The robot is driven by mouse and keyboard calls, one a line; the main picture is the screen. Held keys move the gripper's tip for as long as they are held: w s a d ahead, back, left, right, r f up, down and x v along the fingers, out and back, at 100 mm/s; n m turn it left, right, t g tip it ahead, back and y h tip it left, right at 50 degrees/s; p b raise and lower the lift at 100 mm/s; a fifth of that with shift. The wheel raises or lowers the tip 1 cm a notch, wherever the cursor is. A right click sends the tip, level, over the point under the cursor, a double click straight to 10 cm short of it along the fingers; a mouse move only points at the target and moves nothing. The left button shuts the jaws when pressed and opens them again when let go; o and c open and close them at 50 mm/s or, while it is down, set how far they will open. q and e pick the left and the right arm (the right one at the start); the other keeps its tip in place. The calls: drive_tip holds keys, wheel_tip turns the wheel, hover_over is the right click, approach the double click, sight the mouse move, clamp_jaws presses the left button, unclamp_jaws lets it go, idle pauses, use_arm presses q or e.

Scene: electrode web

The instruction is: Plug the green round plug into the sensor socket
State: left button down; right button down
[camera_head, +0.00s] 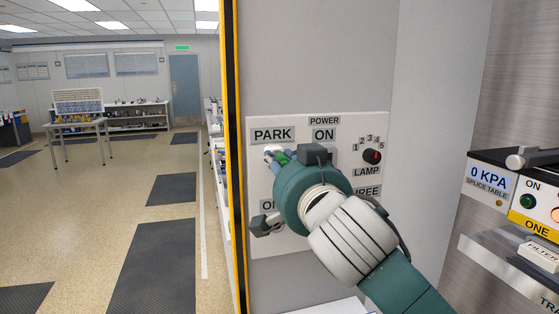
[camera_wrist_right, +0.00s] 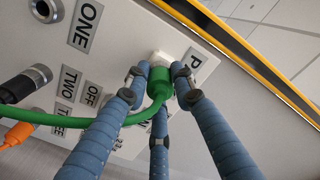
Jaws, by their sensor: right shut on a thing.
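The green round plug (camera_wrist_right: 160,84) is between the blue fingers of my right gripper (camera_wrist_right: 160,74), which is shut on it. In the wrist view its green cable (camera_wrist_right: 90,118) runs off to the left. The plug's front end is at a white holder (camera_wrist_right: 166,58) beside the PARK label (camera_wrist_right: 197,68); I cannot tell whether it is seated there. In the head view the plug (camera_head: 285,157) shows small, just below the PARK label (camera_head: 272,135). An empty metal round socket (camera_wrist_right: 44,9) is near the ONE label. No label reading sensor is legible. My left gripper is not in view.
In the wrist view, a black plug (camera_wrist_right: 24,85) sits by TWO and an orange plug (camera_wrist_right: 18,134) by THREE. The panel has a lamp dial (camera_head: 372,157) at right. A yellow-and-black edge (camera_head: 232,150) borders the panel on the left.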

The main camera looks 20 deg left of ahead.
drive_tip(key=shift+s+d, duration=0.2)
drive_tip(key=shift+s, duration=0.1)
drive_tip(key=shift+v, duration=1.15)
